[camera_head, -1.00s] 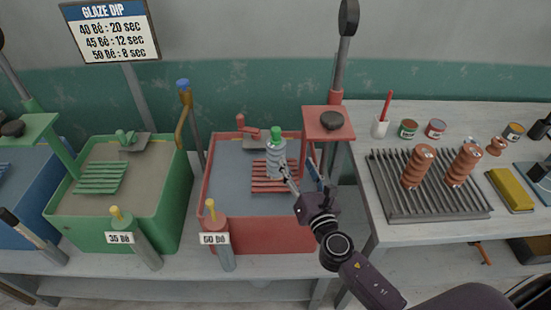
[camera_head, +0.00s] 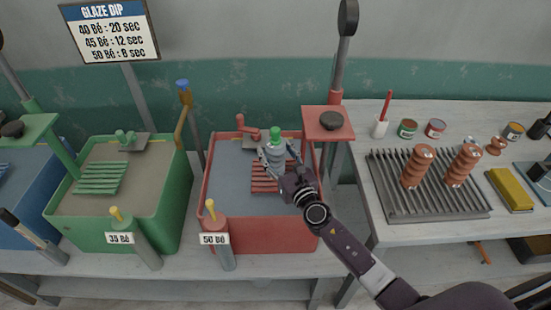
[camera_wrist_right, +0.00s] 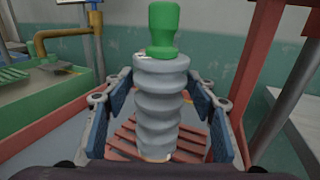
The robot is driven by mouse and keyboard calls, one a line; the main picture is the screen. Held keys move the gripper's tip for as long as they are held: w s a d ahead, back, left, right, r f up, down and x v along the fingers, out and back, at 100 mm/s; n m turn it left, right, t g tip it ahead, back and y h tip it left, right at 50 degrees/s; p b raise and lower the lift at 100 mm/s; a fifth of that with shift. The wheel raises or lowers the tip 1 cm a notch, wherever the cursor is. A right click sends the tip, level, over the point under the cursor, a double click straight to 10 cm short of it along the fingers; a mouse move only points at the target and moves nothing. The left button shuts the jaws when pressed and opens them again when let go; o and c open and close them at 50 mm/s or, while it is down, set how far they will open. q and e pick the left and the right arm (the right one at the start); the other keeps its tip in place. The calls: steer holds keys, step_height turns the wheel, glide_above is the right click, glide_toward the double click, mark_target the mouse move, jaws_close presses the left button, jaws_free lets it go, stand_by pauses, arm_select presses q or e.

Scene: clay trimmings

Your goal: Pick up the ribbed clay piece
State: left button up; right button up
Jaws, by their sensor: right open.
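The ribbed clay piece (camera_wrist_right: 160,105) is grey with a green knob (camera_wrist_right: 162,28) on top. It stands upright on the red slatted rack (camera_wrist_right: 118,140) in the red tub; in the head view the grey piece (camera_head: 276,152) is partly hidden by my gripper. My right gripper (camera_head: 279,160) is open around it. In the right wrist view its blue-padded fingers (camera_wrist_right: 160,118) stand on either side of the piece, with a visible gap at each side. My left gripper is not in view.
The red tub (camera_head: 262,235), labelled 50 Bé, has a red post and platform (camera_head: 328,122) at its right. A green tub (camera_head: 172,225) stands to the left. On the right table, two brown ribbed pieces (camera_head: 417,167) stand on a grey grooved rack (camera_head: 440,203).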

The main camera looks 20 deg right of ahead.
steer(key=shift+c, duration=0.7)
steer(key=c, duration=1.2)
steer(key=shift+r, duration=0.15)
jaws_close()
